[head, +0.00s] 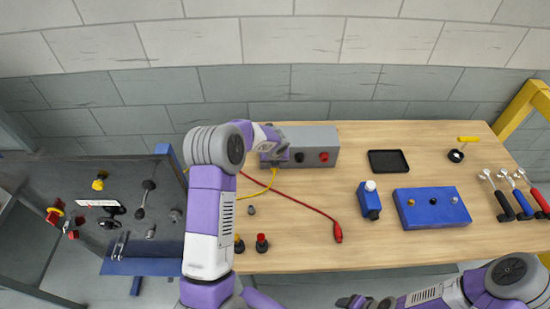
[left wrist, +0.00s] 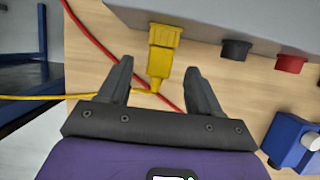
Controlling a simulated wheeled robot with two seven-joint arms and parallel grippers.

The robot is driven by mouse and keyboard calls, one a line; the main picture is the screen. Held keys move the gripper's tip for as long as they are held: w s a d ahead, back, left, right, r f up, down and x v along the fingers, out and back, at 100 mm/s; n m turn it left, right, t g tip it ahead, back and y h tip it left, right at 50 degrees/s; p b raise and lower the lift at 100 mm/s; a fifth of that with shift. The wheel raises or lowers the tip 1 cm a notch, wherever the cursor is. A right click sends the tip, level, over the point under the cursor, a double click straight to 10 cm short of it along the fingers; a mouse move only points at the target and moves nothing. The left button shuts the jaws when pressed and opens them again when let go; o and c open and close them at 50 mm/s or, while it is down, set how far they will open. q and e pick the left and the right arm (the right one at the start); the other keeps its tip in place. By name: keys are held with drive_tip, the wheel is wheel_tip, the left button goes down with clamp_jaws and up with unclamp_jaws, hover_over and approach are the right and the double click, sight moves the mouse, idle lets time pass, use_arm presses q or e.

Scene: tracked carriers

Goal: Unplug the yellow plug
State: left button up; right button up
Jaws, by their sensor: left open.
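The yellow plug (left wrist: 160,62) sits against the front of the grey box (head: 318,136), with its yellow cable (head: 262,187) running off to the left. The grey box also shows in the left wrist view (left wrist: 235,15). My left gripper (left wrist: 158,70) is open, one finger on each side of the plug, with gaps visible on both sides. In the head view my left gripper (head: 276,158) is at the box's left front and largely hides the plug. My right gripper (head: 352,301) is low at the table's front edge, seemingly empty; its jaw opening is unclear.
A red cable (head: 300,203) crosses the table under my left gripper to a loose red plug (head: 338,234). Black (head: 298,157) and red (head: 323,157) sockets or plugs sit on the box front.

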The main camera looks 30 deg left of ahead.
sight(275, 170)
use_arm(q)
drive_tip(key=shift+x, duration=1.35)
drive_tip(key=c, duration=1.1)
drive_tip(key=shift+c, duration=0.2)
drive_tip(key=shift+s+d, duration=0.15)
drive_tip(key=shift+s, duration=0.05)
drive_tip(key=shift+s+d+b, duration=0.2)
drive_tip(key=shift+s+b, duration=0.15)
drive_tip(key=shift+s+d+b, duration=0.35)
drive_tip(key=shift+s+b, duration=0.05)
drive_tip(key=shift+s, duration=0.25)
